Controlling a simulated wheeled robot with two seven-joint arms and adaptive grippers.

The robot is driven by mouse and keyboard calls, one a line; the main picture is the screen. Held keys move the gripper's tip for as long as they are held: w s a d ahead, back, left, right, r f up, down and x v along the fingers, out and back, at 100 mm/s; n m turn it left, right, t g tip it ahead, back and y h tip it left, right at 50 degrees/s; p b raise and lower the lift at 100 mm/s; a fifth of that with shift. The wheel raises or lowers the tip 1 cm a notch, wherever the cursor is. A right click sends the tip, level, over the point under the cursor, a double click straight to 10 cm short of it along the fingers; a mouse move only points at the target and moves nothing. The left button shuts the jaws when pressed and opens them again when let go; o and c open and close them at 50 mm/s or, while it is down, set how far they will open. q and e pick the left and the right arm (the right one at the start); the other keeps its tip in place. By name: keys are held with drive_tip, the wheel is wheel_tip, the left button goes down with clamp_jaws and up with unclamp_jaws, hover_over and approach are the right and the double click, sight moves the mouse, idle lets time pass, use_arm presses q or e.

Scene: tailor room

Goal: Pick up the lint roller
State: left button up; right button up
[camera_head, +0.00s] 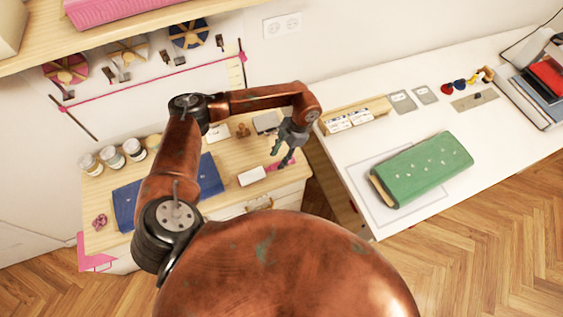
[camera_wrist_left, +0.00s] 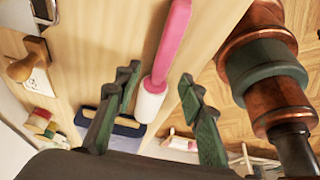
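The lint roller (camera_head: 252,176) has a white head and a pink handle. It lies near the front edge of the wooden table on the left in the head view. In the left wrist view its pink handle (camera_wrist_left: 172,40) runs down to the white part between my fingers. My left gripper (camera_head: 282,156) is over the handle end in the head view, pointing down. In the left wrist view its two green fingers (camera_wrist_left: 157,92) are spread wide, with nothing gripped. Whether they touch the roller cannot be told. My right gripper is not in view.
A blue folded cloth (camera_head: 126,204) and several jars (camera_head: 113,157) are on the wooden table (camera_head: 222,157). A wooden-handled stamp (camera_wrist_left: 25,65) is near the roller. To the right, a white table (camera_head: 342,160) holds a green fabric bolt (camera_head: 424,168).

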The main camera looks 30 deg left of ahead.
sight(276, 164)
use_arm(q)
drive_tip(key=shift+s+d+f+p, duration=0.15)
drive_tip(key=shift+f+p, duration=0.35)
drive_tip(key=shift+f, duration=0.75)
drive_tip(key=shift+x, duration=1.15)
drive_tip(key=c, duration=0.8)
clamp_jaws()
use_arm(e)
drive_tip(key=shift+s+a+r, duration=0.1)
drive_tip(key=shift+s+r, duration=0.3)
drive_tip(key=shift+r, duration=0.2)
